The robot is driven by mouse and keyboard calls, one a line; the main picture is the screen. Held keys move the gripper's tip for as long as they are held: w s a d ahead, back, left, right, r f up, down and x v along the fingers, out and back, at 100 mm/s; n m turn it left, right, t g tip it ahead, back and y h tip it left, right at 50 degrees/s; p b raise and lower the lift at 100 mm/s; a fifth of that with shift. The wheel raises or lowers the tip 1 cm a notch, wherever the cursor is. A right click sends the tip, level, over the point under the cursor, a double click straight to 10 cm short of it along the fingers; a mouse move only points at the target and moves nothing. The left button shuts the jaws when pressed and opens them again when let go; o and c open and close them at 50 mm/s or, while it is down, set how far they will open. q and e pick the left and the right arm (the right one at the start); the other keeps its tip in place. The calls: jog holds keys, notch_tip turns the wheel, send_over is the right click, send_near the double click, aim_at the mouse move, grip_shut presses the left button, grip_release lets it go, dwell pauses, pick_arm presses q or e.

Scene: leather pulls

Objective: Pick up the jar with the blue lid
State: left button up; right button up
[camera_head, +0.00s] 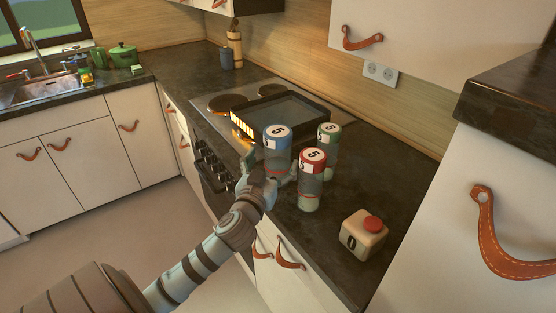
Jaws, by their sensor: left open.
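The jar with the blue lid (277,146) stands upright on the dark counter (388,190), at the left of three similar jars. Its lid shows a 5. The jar with the red lid (311,180) stands in front and to the right, and the jar with the green lid (328,146) stands behind to the right. My left gripper (268,168) is open, low in front of the blue-lidded jar. It covers part of the jar's lower body, and I cannot tell whether it touches. My right gripper is not in view.
A cream block with a red button (364,233) sits on the counter to the right. A stove with a dark pan (290,108) lies behind the jars. The counter's front edge and leather drawer pulls (289,254) are below. Bare counter lies right of the jars.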

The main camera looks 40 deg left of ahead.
pick_arm(q)
jog(key=x, duration=0.7)
jog(key=shift+a+f, duration=0.2)
jog(key=shift+a, duration=0.1)
jog(key=shift+s, duration=0.15)
jog(key=c, duration=1.9)
